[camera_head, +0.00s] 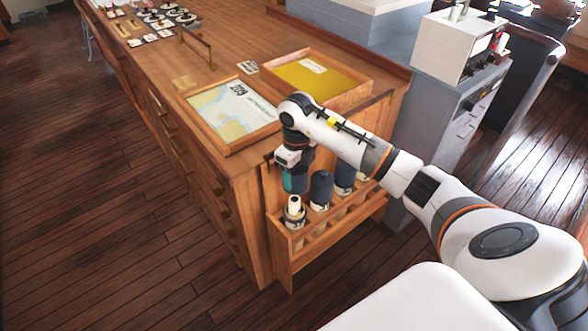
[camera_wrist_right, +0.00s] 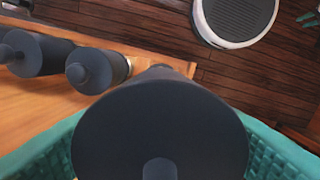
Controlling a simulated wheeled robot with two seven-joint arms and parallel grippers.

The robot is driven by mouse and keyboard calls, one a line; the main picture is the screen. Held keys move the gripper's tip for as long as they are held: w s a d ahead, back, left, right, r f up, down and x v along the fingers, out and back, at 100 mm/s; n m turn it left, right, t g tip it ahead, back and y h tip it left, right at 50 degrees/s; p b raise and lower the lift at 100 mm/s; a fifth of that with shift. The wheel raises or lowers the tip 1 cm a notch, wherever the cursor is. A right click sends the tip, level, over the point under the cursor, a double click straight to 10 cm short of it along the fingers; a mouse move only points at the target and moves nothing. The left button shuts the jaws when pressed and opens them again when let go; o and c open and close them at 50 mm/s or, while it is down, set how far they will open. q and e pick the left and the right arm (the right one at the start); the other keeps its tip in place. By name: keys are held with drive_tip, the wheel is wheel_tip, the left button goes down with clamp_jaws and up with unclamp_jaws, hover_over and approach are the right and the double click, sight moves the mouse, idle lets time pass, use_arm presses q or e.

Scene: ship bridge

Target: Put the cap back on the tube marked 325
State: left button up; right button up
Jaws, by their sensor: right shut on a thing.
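My right gripper (camera_head: 294,182) is shut on a dark blue-grey cap, whose round top fills the middle of the right wrist view (camera_wrist_right: 160,120) between the teal finger pads. In the head view the fingers mostly hide the cap. The gripper is just above an uncapped tube (camera_head: 294,213) with a white upper end, upright at the near left end of a wooden rack. The cap looks apart from the tube, but the exact gap is unclear. The number on the tube is too small to read. My left gripper is not in view.
The wooden rack (camera_head: 318,244) is on the end of a chart cabinet (camera_head: 160,60). Several capped tubes stand beside the open one, the nearest (camera_head: 320,188) close to my gripper. A framed chart (camera_head: 232,108) and a yellow-lined tray (camera_head: 318,76) lie above. The floor at left is clear.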

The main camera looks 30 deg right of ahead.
drive_tip(key=b, duration=0.3)
hover_over(296, 200)
drive_tip(key=shift+f, duration=2.65)
drive_tip(key=shift+f, duration=0.1)
drive_tip(key=shift+f+b, duration=2.25)
idle(0.3)
drive_tip(key=o, duration=1.3)
